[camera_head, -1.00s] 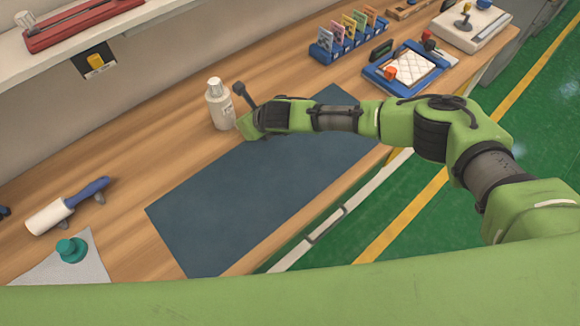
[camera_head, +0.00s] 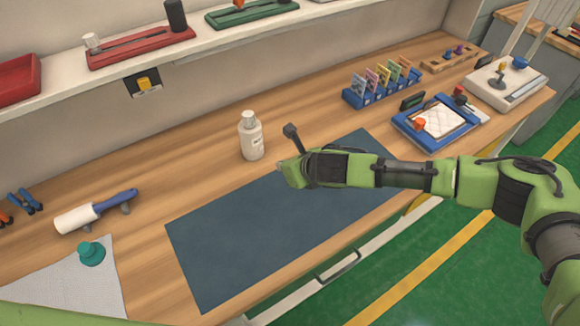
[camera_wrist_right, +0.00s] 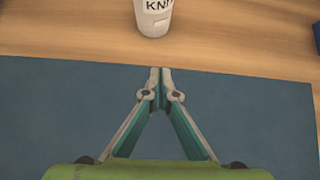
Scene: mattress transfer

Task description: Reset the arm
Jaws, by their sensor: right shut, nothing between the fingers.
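My right arm comes in from the right in the head view, and its gripper (camera_head: 284,170) is low over the far edge of the dark blue mat (camera_head: 230,240). In the right wrist view the right gripper (camera_wrist_right: 160,74) is shut with its fingertips together and empty. A white bottle (camera_head: 251,138) stands upright on the wooden bench just beyond the mat, apart from the gripper. The bottle (camera_wrist_right: 153,14) also shows ahead of the fingertips in the wrist view, its top cut off. My left gripper is not in view.
A lint roller (camera_head: 95,211) and a teal knobbed object (camera_head: 91,252) on a grey cloth lie at the left. A blue card rack (camera_head: 382,86), a blue-framed tray (camera_head: 436,122) and a joystick box (camera_head: 505,85) stand at the right. A shelf (camera_head: 220,40) overhangs the back.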

